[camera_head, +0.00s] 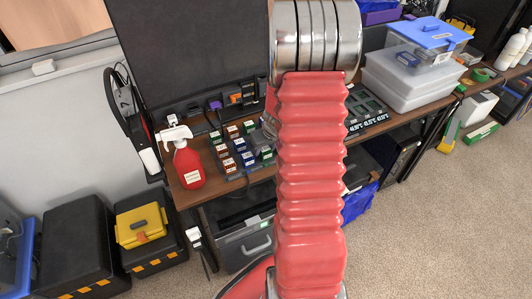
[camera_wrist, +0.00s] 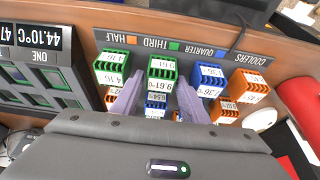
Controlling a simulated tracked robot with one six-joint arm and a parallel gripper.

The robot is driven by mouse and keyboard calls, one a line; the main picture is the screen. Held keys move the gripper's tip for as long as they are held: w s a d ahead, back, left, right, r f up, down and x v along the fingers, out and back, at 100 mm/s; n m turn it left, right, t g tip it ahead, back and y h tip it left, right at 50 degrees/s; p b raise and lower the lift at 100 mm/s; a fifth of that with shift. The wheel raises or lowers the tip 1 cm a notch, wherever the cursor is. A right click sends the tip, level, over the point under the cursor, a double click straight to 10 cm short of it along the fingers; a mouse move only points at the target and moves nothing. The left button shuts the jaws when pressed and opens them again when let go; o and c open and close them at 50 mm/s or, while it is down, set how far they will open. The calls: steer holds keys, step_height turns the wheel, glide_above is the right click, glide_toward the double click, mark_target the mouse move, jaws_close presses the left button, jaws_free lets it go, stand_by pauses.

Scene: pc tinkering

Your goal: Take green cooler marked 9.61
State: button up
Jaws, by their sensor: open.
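The green cooler marked 9.61 (camera_wrist: 162,70) stands in the row of coolers at the upper middle of the wrist view. My gripper (camera_wrist: 160,82) is open, with one grey-purple finger on each side of the near part of this cooler. I cannot tell whether the fingers touch it. Another green cooler, marked 4.16 (camera_wrist: 110,70), stands to its left. In the head view my red arm hides the gripper, and small coloured coolers (camera_head: 238,158) show left of the arm, their labels too small to read.
A blue cooler (camera_wrist: 209,76) and an orange cooler (camera_wrist: 251,84) stand to the right in the same row, with more coolers nearer me. A panel reading 44.10°C (camera_wrist: 30,38) is at the left. A red spray bottle (camera_head: 188,165) stands on the wooden desk (camera_head: 222,190).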

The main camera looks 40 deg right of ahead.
steer(key=shift+w+f, duration=0.1)
steer(key=shift+f, duration=0.15)
steer(key=shift+c, duration=0.2)
steer(key=c, duration=0.8)
steer(key=shift+r, duration=0.1)
step_height(320, 180, up, 10)
steer(key=shift+f, duration=0.1)
stand_by(0.6)
stand_by(0.4)
